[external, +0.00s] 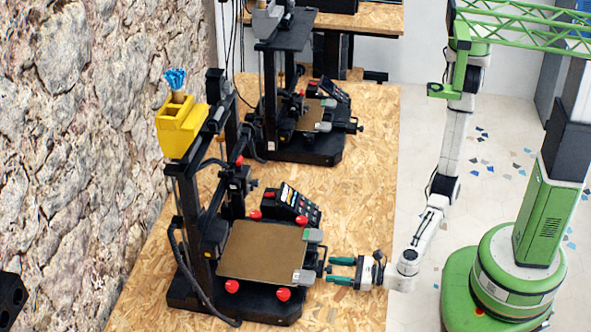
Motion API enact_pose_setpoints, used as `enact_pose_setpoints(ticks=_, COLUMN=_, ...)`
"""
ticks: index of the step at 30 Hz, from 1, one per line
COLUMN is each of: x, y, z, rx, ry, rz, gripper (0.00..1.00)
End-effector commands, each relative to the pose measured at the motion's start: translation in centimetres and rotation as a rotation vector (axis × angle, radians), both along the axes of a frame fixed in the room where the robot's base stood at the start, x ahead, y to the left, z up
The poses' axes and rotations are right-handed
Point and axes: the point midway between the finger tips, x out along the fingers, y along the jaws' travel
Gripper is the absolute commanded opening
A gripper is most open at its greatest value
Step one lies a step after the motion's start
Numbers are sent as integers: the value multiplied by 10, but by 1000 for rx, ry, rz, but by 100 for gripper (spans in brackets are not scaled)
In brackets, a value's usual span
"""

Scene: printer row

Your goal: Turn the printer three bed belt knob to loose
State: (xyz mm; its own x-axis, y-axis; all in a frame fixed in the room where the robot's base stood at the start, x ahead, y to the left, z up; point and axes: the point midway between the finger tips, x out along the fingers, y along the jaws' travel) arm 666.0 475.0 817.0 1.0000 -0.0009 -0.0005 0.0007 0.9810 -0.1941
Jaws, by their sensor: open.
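The near printer (262,250) stands on the wooden bench with a brown bed plate, red corner knobs and a black frame. No number is readable on it, so I cannot tell which printer is three. My gripper (329,270) is at its right edge, level with the bed, with two green fingers apart and pointing left at the printer. A small dark part, perhaps the bed belt knob, shows at the bed's end by the fingertips. I cannot tell whether the fingers touch it or which way it is turned.
A second printer (300,125) stands farther back on the bench (365,160). A yellow box (181,128) with a blue tuft sits atop the near printer. A control panel (291,203) stands behind its bed. A stone wall (90,110) is at left. Bench space right of the printers is mostly bare.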

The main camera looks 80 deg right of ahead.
Motion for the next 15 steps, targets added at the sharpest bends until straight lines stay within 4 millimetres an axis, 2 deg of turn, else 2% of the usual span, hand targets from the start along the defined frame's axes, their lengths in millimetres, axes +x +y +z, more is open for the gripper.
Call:
enact_pose_setpoints(ticks=10, x=4, y=0, z=0, rx=-1, ry=0, rz=1, gripper=57)
enact_pose_setpoints(ticks=15, x=4, y=0, z=0, rx=-1, ry=0, rz=1, gripper=42)
